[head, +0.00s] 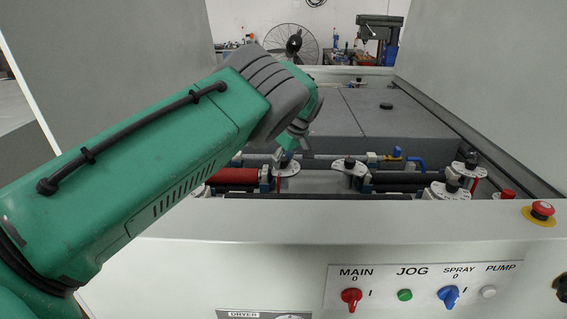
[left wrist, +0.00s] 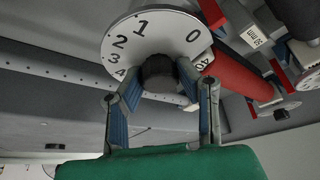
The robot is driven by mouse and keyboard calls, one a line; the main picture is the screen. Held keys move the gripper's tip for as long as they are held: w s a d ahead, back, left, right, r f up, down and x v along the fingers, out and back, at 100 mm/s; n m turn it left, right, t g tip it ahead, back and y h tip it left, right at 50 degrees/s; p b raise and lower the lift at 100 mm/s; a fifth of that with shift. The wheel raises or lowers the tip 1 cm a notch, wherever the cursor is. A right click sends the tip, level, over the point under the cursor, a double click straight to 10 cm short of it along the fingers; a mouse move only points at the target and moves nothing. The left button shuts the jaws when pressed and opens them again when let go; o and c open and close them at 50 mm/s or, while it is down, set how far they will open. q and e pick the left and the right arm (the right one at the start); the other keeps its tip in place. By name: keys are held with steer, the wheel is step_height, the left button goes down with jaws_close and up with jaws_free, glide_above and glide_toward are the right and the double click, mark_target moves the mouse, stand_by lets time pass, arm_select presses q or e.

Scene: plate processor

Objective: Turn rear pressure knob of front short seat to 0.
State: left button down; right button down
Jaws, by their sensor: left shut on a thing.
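My left gripper (head: 290,148) reaches down over the roller bay, at a white dial (head: 287,171) beside a red roller. In the left wrist view, the fingers of my left gripper (left wrist: 158,88) are shut on a black knob (left wrist: 159,70) at the dial's centre. The white dial there (left wrist: 130,40) shows 0, 1, 2, 3 and 4 along its edge. The 0 lies to the upper right of the knob. The knob's pointer setting cannot be made out. The fingers partly hide the dial's lower edge. My right gripper is not in view.
Other dials with black knobs (head: 350,167) and (head: 467,164) stand to the right. The red roller (head: 235,176) lies beside the gripped dial.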

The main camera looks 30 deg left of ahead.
mark_target(294, 171)
arm_select(q)
steer(key=shift+w+a+r, duration=0.1)
steer(key=shift+w+r, duration=0.15)
steer(key=shift+r, duration=0.15)
steer(key=c, duration=1.2)
jaws_free()
steer(key=shift+f, duration=0.25)
steer(key=v, duration=1.1)
steer(key=shift+d+r, duration=0.3)
steer(key=shift+r, duration=0.05)
steer(key=shift+f, duration=0.1)
